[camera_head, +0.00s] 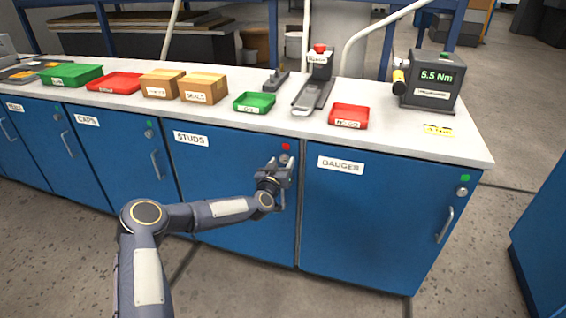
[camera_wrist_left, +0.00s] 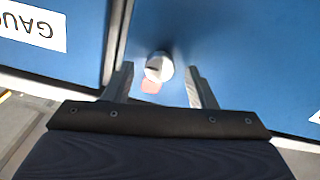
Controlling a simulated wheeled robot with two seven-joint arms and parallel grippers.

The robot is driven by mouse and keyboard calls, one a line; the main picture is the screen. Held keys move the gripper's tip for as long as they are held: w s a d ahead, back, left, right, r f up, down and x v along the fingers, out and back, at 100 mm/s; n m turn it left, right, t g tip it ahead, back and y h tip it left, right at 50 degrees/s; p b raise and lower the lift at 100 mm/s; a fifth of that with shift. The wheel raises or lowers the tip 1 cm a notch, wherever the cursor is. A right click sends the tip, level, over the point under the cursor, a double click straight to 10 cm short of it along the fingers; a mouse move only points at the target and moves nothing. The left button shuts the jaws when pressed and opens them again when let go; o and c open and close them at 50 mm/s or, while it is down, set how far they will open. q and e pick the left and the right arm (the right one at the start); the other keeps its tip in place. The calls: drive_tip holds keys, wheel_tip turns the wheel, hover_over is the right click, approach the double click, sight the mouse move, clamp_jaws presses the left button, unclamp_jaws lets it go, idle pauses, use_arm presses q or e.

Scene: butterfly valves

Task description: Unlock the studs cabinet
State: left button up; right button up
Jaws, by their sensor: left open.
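The blue studs cabinet (camera_head: 232,185) carries a white STUDS label (camera_head: 191,139). Near its top right corner are a red indicator (camera_head: 286,147) and a round silver lock knob (camera_head: 284,158). My left gripper (camera_head: 283,166) is at the knob and hides part of it and of the door handle below. In the left wrist view, which is upside down, the open fingers (camera_wrist_left: 160,72) stand on either side of the knob (camera_wrist_left: 159,66), which has a dark slot. The red indicator (camera_wrist_left: 151,86) shows just beside it. Contact cannot be told. My right gripper is not in view.
The GAUGES cabinet (camera_head: 375,220) on the right and the CAPS cabinet (camera_head: 108,150) on the left have green indicators. The white worktop (camera_head: 390,137) above holds trays, boxes and a torque meter (camera_head: 432,80). The floor before the cabinets is clear.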

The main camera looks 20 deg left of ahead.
use_arm(q)
drive_tip(key=shift+w, duration=0.7)
drive_tip(key=c, duration=1)
drive_tip(key=shift+f+n+b, duration=0.15)
drive_tip(key=shift+n+b, duration=0.25)
drive_tip(key=shift+b, duration=0.35)
drive_tip(key=n+b, duration=1.2)
drive_tip(key=b, duration=0.2)
drive_tip(key=shift+f, duration=0.15)
drive_tip(key=n+b, duration=0.3)
drive_tip(key=shift+n, duration=0.4)
drive_tip(key=shift+n+b, duration=0.55)
drive_tip(key=shift+n, duration=0.15)
drive_tip(key=shift+a+r, duration=0.1)
drive_tip(key=shift+r, duration=0.1)
